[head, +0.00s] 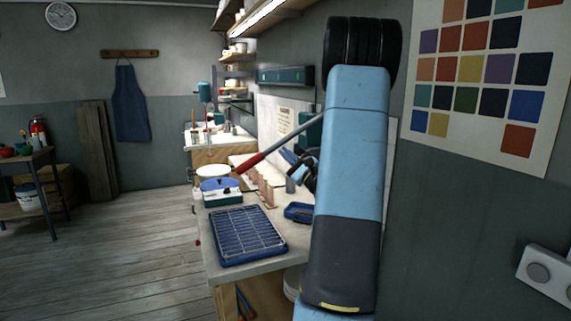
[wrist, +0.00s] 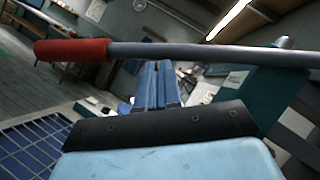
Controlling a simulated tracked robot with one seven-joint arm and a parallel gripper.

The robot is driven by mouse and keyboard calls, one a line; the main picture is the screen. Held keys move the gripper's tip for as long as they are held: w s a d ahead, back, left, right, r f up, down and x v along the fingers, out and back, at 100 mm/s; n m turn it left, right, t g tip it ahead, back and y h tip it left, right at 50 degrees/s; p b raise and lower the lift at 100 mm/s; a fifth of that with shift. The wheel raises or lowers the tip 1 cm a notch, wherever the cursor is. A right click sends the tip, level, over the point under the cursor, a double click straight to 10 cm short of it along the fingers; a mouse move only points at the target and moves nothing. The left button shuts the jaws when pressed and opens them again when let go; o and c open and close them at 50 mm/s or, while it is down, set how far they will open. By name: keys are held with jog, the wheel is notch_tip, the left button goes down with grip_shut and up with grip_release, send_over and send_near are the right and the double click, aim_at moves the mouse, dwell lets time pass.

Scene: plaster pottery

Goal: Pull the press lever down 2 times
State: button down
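The press lever (head: 283,145) is a grey rod with a red grip, sloping down to the left from the dark green press (head: 309,131) on the bench. In the wrist view the lever (wrist: 200,52) crosses the top of the picture, its red grip (wrist: 72,50) at the left; the green press (wrist: 255,100) is at the right. My gripper (head: 287,156) is just below the rod in the head view, partly hidden by my arm. In the wrist view the blue fingers of my gripper (wrist: 152,68) lie side by side with nothing visible between them. I cannot tell whether they touch the rod.
A blue tray with a wire rack (head: 248,236) lies at the bench's front. A white and green device with a blue top (head: 222,191), wooden pieces (head: 265,188) and a small blue tray (head: 299,212) stand near the lever. The wall is close on the right; the floor at left is open.

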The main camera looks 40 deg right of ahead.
jog(key=w+a+r, duration=0.1)
jog(key=a+r, duration=0.4)
jog(key=r, duration=0.7)
jog(key=shift+r, duration=0.35)
jog(key=shift+w, duration=0.1)
